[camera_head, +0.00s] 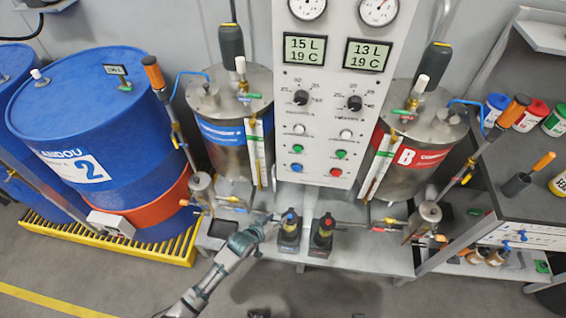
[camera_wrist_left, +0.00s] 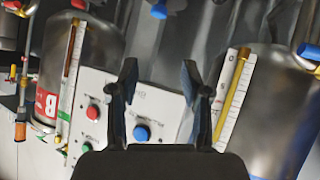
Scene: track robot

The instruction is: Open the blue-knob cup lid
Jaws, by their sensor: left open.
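The blue-knob cup (camera_head: 289,236) is a small dark cup standing upright on the grey bench, with a blue knob on its lid. My left gripper (camera_head: 269,220) is close beside its left side, at about lid height. In the left wrist view the open fingers (camera_wrist_left: 158,82) have nothing between them. A blue knob (camera_wrist_left: 160,9), apparently the cup's, lies beyond the fingertips at the top edge. The rest of the cup is hard to make out there. I cannot tell whether the gripper touches the cup. My right gripper is not in view.
A similar red-knob cup (camera_head: 322,240) stands just right of the blue-knob cup. Behind them rise a white control panel (camera_head: 318,105) and two steel tanks with valves and pipes. A blue drum (camera_head: 105,120) stands at the left. The bench (camera_head: 375,262) is clear at front right.

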